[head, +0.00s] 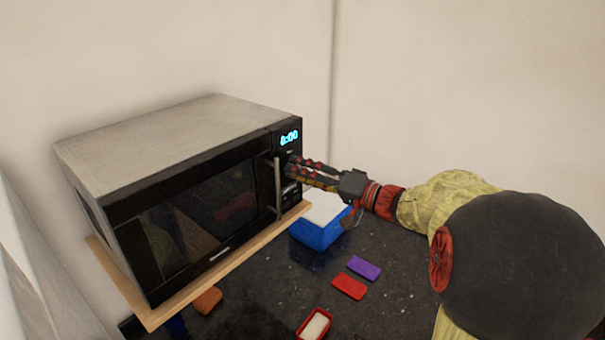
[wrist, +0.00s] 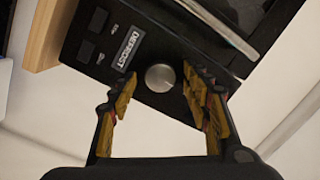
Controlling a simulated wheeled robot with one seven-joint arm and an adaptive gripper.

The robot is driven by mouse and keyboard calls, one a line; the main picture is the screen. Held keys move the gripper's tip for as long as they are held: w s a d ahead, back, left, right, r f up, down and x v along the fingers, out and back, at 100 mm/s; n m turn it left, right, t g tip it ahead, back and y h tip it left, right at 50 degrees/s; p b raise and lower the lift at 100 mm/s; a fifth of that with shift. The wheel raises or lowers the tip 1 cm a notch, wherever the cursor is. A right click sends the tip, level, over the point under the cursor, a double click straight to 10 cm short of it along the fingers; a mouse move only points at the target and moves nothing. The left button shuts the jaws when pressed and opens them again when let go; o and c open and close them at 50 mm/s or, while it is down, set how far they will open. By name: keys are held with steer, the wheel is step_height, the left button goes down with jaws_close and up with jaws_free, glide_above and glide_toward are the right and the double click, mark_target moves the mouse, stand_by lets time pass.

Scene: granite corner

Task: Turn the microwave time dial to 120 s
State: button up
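The microwave (head: 180,130) stands on a wooden board, its front facing right and toward me. Its display (head: 289,138) glows blue and appears to read 0:00. In the wrist view, a round silver dial (wrist: 160,77) sits on the black panel beside a DEFROST label (wrist: 129,49). My gripper (head: 292,163) is at the control panel, just below the display, and hides the dial in the head view. In the wrist view my gripper (wrist: 170,95) is open, with one finger on each side of the dial. I cannot tell whether either finger touches it.
A vertical door handle (head: 277,187) stands just left of my gripper. A blue box with a pale top (head: 318,235) is below it. Purple (head: 364,268) and red (head: 349,286) blocks and a red tray (head: 302,329) lie on the dark counter. A wooden board (head: 150,316) juts out under the microwave.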

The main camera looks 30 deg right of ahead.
steer(key=shift+c, duration=1.2)
steer(key=c, duration=0.7)
steer(key=shift+c, duration=0.7)
steer(key=shift+f+m+b, duration=0.1)
steer(key=shift+m+b, duration=0.2)
steer(key=m+h, duration=0.1)
steer(key=m, duration=0.7)
steer(key=m+t+p, duration=0.1)
steer(key=m, duration=0.7)
steer(key=m+t+h, duration=0.1)
steer(key=m, duration=0.8)
steer(key=shift+s+a+f+h+p, duration=0.15)
steer(key=shift+a+h+p, duration=0.1)
steer(key=shift+h+p, duration=0.05)
steer(key=shift+m, duration=0.3)
